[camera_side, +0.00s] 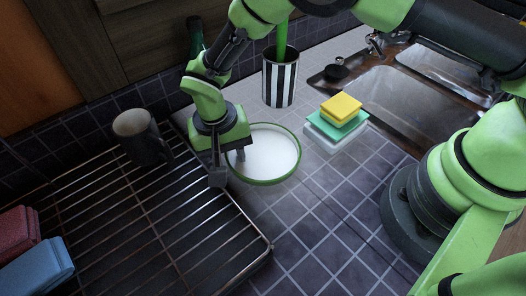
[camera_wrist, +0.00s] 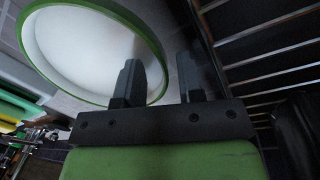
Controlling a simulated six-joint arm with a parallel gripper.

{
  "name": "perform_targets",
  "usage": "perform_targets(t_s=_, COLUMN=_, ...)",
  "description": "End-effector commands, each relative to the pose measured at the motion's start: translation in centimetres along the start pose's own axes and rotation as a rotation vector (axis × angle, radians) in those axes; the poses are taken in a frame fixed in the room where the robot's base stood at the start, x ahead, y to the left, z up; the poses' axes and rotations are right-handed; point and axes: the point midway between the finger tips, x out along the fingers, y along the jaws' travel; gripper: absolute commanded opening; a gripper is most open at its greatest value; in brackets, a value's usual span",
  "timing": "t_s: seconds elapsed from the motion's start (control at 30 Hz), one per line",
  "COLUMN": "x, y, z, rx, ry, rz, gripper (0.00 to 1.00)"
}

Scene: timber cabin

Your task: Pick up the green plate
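The green plate (camera_side: 268,158) has a white inside and a green rim and lies on the tiled counter beside the drying rack. It also shows at the upper left of the wrist view (camera_wrist: 80,50). My gripper (camera_side: 229,169) points down at the plate's left edge, with its fingers apart. In the wrist view my gripper (camera_wrist: 160,62) has one finger over the plate's inside and the other outside the rim, towards the rack. The rim passes between the fingers, with no clear contact. Whether the fingertips are below rim height I cannot tell.
The wire drying rack (camera_side: 190,262) is close on the left, with a dark mug (camera_side: 139,135) on it. A striped cup (camera_side: 280,80) stands behind the plate. Yellow and green sponges (camera_side: 341,108) lie to its right, before the sink (camera_side: 405,105). Tiles in front are clear.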

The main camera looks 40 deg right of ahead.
Motion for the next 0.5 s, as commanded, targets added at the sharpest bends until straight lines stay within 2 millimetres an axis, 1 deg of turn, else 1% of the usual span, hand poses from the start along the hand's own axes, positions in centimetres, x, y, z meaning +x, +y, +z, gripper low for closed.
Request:
perform_targets(t_s=0.2, x=0.08, y=-0.01, z=-0.02, rx=0.000, ry=0.000, rz=-0.001, gripper=0.35)
perform_targets(t_s=0.27, x=0.07, y=-0.01, z=-0.02, rx=0.000, ry=0.000, rz=-0.001, gripper=0.21)
perform_targets(t_s=0.3, x=0.06, y=-0.01, z=-0.02, rx=0.000, ry=0.000, rz=-0.001, gripper=0.12)
perform_targets(t_s=0.33, x=0.06, y=0.00, z=-0.02, rx=0.000, ry=0.000, rz=-0.001, gripper=0.05)
perform_targets(t_s=0.37, x=0.06, y=0.00, z=-0.02, rx=0.000, ry=0.000, rz=-0.001, gripper=0.00)
perform_targets(t_s=0.5, x=0.06, y=0.00, z=-0.02, rx=0.000, ry=0.000, rz=-0.001, gripper=0.00)
